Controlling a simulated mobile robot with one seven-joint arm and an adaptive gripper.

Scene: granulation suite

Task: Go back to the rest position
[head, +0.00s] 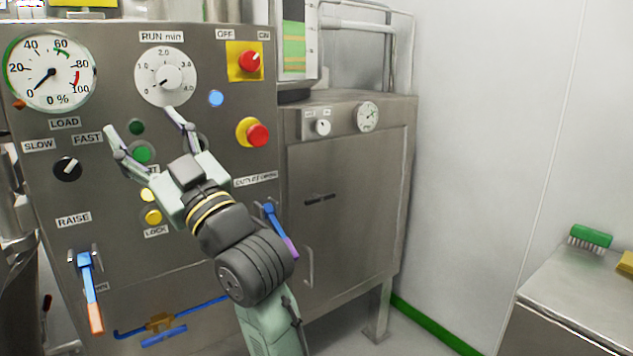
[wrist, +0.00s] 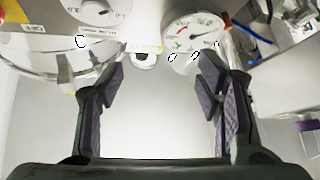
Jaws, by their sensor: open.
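My gripper (head: 150,122) is open and empty in the head view, in front of the steel control panel (head: 215,110). Its two fingers stand apart below the run-minutes dial (head: 165,77), with a green button (head: 141,152) seen between and behind them. In the wrist view my gripper (wrist: 165,90) also shows open, with a bare pale surface between the fingers. My arm comes up from the bottom middle and covers part of the panel's labels and buttons. I cannot tell the exact gap between fingertips and panel.
The panel carries a load gauge (head: 50,71), a black speed knob (head: 67,168), red switches (head: 257,135) and a blue-and-orange lever (head: 90,290). A steel cabinet (head: 355,200) stands right of it. A green brush (head: 590,237) lies on a steel bench (head: 575,290). Floor between looks clear.

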